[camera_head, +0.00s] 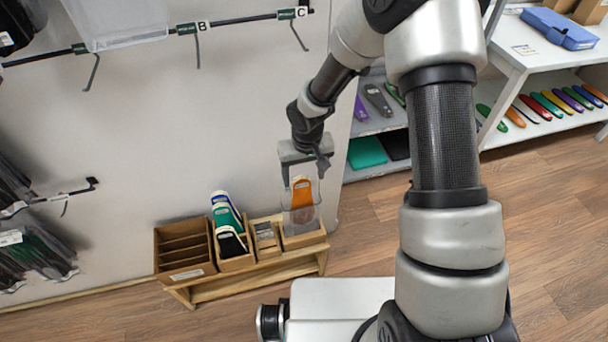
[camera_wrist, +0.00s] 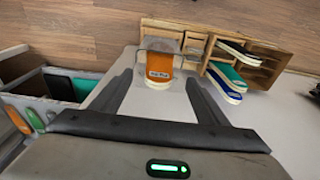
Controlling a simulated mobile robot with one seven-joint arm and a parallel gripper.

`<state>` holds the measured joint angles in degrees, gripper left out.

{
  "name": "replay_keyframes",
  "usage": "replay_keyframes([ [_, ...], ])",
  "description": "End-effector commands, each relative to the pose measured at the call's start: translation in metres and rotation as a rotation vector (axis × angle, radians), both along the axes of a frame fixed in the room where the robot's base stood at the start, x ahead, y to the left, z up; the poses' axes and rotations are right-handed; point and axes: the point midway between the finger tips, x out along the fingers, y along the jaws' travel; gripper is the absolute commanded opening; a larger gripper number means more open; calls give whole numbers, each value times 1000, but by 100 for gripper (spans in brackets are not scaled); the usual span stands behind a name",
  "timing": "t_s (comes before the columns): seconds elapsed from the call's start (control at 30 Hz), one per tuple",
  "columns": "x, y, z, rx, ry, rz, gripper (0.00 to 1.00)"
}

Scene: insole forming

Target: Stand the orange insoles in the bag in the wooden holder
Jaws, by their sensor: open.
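The orange insoles (camera_head: 302,190) stand upright in a clear bag (camera_head: 303,216) in the right-hand compartment of the wooden holder (camera_head: 303,241). The top of the insoles rises above the compartment's front wall. My gripper (camera_head: 303,175) is above them with its fingers apart. In the wrist view the orange insoles (camera_wrist: 159,72) with a white label show beyond and between my two fingers (camera_wrist: 161,82), and no finger is seen touching them. The holder also shows there (camera_wrist: 165,27). The bottom of the bag is hidden inside the compartment.
Left of the orange insoles, the holder has a small compartment with a grey item (camera_head: 265,232), then one with blue, green and black insoles (camera_head: 227,222), then an empty slotted box (camera_head: 183,247). A white shelf (camera_head: 520,65) with coloured insoles stands right. The wall is behind.

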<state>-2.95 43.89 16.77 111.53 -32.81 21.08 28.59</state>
Motion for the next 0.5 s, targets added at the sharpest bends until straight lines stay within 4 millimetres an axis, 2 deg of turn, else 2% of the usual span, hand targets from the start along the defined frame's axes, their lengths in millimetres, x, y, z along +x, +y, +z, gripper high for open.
replay_keyframes([
  [0.17, -3, -1, 34, 0, -4, -1, 68],
  [0.5, -14, -5, 117, -1, -4, -2, 68],
])
